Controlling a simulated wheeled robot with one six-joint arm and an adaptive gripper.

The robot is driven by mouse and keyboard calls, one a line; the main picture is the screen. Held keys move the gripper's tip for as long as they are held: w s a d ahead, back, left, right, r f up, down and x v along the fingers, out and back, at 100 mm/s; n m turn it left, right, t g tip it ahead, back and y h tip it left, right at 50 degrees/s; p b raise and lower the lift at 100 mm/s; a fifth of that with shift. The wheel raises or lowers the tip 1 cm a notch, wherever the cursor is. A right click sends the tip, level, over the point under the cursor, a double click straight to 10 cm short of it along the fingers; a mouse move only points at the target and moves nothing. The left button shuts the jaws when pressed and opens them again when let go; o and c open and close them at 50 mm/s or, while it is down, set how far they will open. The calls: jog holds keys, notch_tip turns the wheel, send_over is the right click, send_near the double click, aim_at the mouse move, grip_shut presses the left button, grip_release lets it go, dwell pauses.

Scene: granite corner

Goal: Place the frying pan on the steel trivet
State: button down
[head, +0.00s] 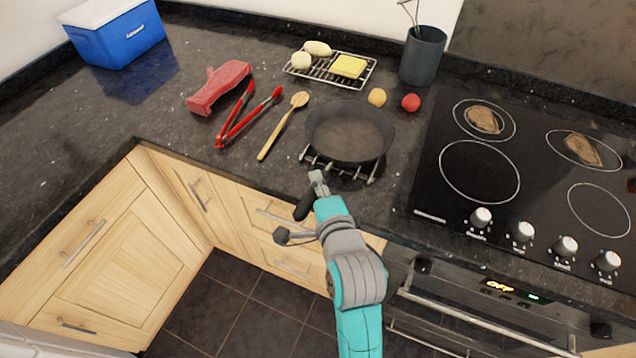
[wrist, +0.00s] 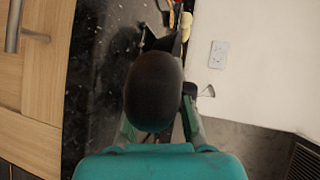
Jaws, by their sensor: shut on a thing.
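The dark frying pan (head: 350,132) is over the steel trivet (head: 340,170) near the counter's front edge in the head view. The trivet's front bars and feet show below the pan's near rim; the rest is hidden. I cannot tell whether the pan touches it or hangs just above. My gripper (head: 318,184) is shut on the pan's black handle (head: 303,207), on the near side of the pan. In the wrist view the rounded handle end (wrist: 153,85) fills the middle, between my fingers, and hides most of the pan.
A black cooktop (head: 480,170) lies to the right. A wooden spoon (head: 282,126), red tongs (head: 247,115) and a red mitt (head: 219,88) lie left. Behind are a wire rack (head: 330,70), a yellow ball (head: 377,97), a red ball (head: 411,103) and a dark utensil pot (head: 422,57).

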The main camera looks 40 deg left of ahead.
jog(key=c, duration=1.1)
grip_release()
jog(key=v, duration=1.2)
jog(key=shift+s, duration=0.1)
